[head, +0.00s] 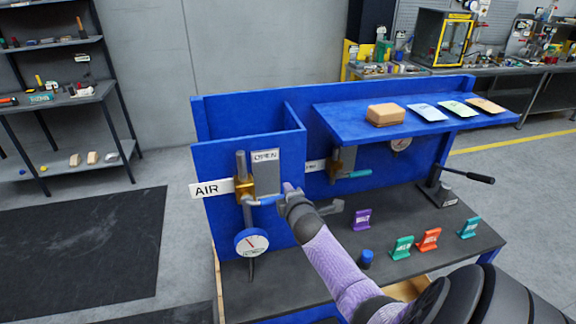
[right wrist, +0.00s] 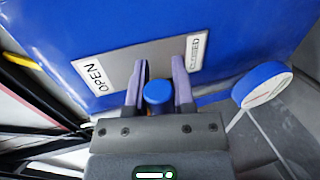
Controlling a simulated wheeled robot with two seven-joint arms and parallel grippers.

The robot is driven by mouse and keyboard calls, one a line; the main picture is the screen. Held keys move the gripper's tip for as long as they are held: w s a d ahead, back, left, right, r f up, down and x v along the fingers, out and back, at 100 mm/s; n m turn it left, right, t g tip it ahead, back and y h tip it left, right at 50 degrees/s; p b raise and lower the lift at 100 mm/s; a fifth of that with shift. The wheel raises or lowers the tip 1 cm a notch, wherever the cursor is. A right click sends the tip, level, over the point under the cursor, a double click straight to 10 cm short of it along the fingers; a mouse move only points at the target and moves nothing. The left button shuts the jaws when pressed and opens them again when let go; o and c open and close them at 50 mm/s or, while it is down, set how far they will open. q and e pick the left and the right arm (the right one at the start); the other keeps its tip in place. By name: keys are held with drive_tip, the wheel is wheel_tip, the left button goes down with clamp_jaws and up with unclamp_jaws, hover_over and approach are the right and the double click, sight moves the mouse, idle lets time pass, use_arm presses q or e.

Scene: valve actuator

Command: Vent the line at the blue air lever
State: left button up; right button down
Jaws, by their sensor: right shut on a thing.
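The blue air lever (head: 268,201) sticks out to the right from a brass valve (head: 244,188) on a grey pipe, beside the white AIR label (head: 211,189). My right gripper (head: 290,192) is at the lever's outer end. In the right wrist view the lever's round blue end (right wrist: 158,93) sits between the two fingers of my right gripper (right wrist: 158,82), which is shut on it. A grey plate (head: 265,170) behind the lever reads OPEN at its top; the wrist view also shows CLOSED at its other end. My left gripper is not in view.
A round gauge (head: 251,243) stands below the valve. A blue shelf (head: 350,122) with a tan block and several cards juts out at right. A black-handled lever (head: 466,176) is at far right.

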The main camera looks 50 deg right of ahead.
drive_tip(key=shift+f, duration=0.35)
idle(0.3)
drive_tip(key=shift+c, duration=2.2)
unclamp_jaws()
drive_tip(key=shift+a, duration=0.1)
drive_tip(key=p+v, duration=0.2)
drive_tip(key=v, duration=0.8)
